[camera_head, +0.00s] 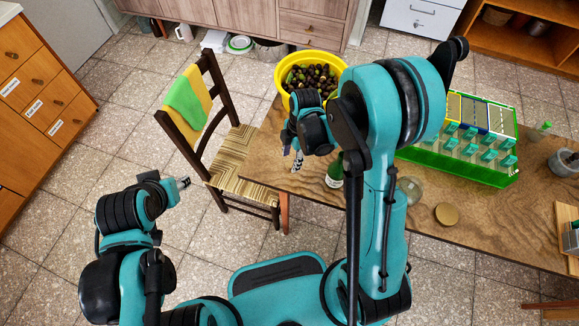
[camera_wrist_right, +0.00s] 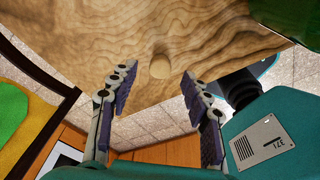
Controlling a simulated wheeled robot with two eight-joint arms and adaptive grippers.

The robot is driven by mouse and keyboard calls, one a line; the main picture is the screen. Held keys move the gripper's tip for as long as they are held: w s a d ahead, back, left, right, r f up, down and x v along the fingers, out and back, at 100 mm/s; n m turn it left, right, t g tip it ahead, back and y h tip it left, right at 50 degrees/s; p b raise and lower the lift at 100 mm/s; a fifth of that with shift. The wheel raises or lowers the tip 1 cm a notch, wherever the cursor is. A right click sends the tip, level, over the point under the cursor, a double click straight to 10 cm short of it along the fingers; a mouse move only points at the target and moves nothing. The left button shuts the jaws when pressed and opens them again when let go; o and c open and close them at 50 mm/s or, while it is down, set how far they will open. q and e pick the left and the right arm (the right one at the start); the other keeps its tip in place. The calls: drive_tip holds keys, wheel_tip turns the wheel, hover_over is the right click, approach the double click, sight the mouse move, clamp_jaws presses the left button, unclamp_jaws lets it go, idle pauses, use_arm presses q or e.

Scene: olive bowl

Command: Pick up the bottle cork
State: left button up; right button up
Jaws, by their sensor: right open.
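The bottle cork (camera_wrist_right: 159,67) is a small tan cylinder on the wooden table (camera_wrist_right: 90,35), near its edge, in the right wrist view. I cannot make it out in the head view, where my right arm covers part of the table. My right gripper (camera_wrist_right: 158,82) is open and empty, its fingers on either side of the cork's line and apart from it. In the head view the right gripper (camera_head: 293,160) hangs above the table's left end. My left gripper (camera_head: 183,183) is away from the table, beside the chair; its jaws are too small to judge.
A green bottle (camera_head: 334,172) stands close to my right gripper. A yellow bowl of olives (camera_head: 283,88) is behind it. A chair (camera_head: 243,155) stands at the table's left end. A green crate (camera_head: 510,178), a glass jar (camera_head: 410,190) and a round lid (camera_head: 447,214) are to the right.

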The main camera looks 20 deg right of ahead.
sight(290, 166)
drive_tip(key=shift+a+f+b, duration=0.2)
drive_tip(key=shift+f+b, duration=0.1)
drive_tip(key=shift+f, duration=0.9)
drive_tip(key=c, duration=0.8)
drive_tip(key=shift+r, duration=0.1)
